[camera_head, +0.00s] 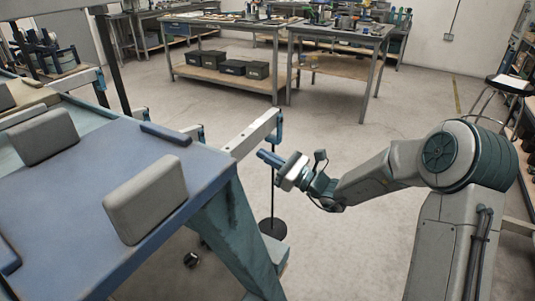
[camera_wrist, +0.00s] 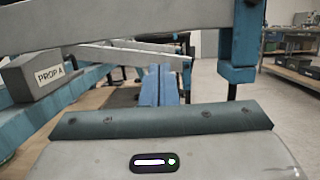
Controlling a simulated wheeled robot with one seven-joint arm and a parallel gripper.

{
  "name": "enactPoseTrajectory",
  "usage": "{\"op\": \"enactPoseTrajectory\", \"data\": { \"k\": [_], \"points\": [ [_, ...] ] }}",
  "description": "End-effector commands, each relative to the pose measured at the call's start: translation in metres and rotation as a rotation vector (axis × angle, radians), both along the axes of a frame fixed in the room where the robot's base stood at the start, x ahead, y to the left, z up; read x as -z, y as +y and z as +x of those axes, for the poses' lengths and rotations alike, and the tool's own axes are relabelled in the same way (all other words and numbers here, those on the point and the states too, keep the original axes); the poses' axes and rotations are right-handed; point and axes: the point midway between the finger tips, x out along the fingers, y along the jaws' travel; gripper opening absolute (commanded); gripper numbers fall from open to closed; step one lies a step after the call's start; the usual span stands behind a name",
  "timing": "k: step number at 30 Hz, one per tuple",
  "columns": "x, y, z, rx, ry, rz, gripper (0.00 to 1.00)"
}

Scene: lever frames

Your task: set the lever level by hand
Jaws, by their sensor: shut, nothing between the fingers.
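A grey lever beam (camera_head: 252,134) sticks out past the right edge of the blue frame, with a blue end piece (camera_head: 276,125). In the wrist view the near beam (camera_wrist: 120,25) crosses the top, its right end higher in the picture, with the blue end piece (camera_wrist: 245,45) hanging from it. My gripper (camera_head: 262,155) is shut and empty, just below and right of the beam end in the head view. Its blue fingers (camera_wrist: 160,85) point forward in the wrist view, below the near beam. I see no contact. The beam's inner part is hidden in the head view.
A grey block labelled PROP A (camera_wrist: 45,75) sits at left in the wrist view. A second beam (camera_wrist: 130,54) lies beyond. A thin rod with a dark disc (camera_head: 272,229) stands below the beam end. The floor (camera_head: 350,120) behind my gripper is clear up to the workbenches.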

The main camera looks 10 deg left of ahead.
Motion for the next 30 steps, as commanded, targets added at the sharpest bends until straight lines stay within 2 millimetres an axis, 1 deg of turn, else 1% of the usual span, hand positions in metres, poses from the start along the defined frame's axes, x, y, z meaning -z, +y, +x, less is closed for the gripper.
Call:
{"op": "enactPoseTrajectory", "data": {
  "k": [1, 2, 4, 6, 10, 15, 18, 20, 23, 26, 30],
  "points": [
    [0.017, 0.000, 0.000, 0.000, 0.002, 0.000, 0.00],
    [0.024, 0.000, 0.000, 0.000, 0.002, 0.000, 0.00],
    [0.021, -0.017, -0.004, 0.005, 0.002, 0.000, 0.00],
    [0.025, -0.033, -0.010, 0.005, 0.002, 0.000, 0.00],
    [0.032, -0.058, -0.019, 0.004, 0.001, -0.001, 0.00],
    [0.038, -0.081, -0.028, 0.001, 0.001, -0.001, 0.00],
    [0.040, -0.088, -0.030, 0.000, 0.000, 0.000, 0.00],
    [0.038, -0.088, -0.032, -0.013, -0.006, -0.006, 0.00],
    [0.028, -0.077, -0.037, -0.081, -0.033, -0.043, 0.00],
    [0.011, -0.056, -0.048, -0.219, -0.087, -0.129, 0.00],
    [-0.008, -0.027, -0.066, -0.465, -0.190, -0.321, 0.00]
  ]
}}
